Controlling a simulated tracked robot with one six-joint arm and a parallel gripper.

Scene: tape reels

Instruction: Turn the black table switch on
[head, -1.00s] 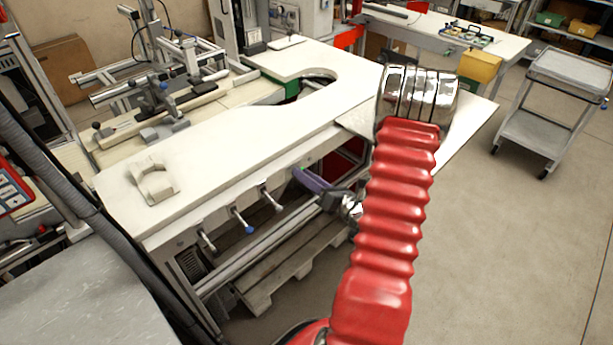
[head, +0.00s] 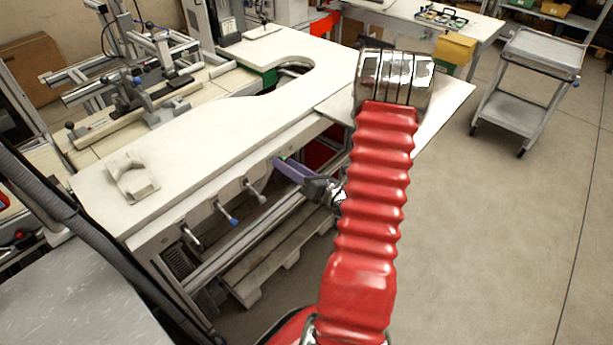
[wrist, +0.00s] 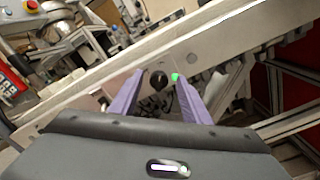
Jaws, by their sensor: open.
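The black table switch (wrist: 158,80) is a round black knob on the pale front panel under the tabletop, seen in the wrist view. A green light (wrist: 175,77) glows just to its right. My gripper (wrist: 157,77) is open, with its two purple fingers on either side of the knob in that view. I cannot tell whether they touch it. In the head view my gripper (head: 281,160) is at the front edge of the white table (head: 225,125), and its fingers hide the knob. A bit of green shows at the fingertips there.
Levers, one with a blue tip (head: 232,220), stick out from the panel left of my gripper. A wooden pallet (head: 265,265) lies under the table. A white holder (head: 132,177) stands on the tabletop. A grey cart (head: 530,85) stands at the right, with open floor before it.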

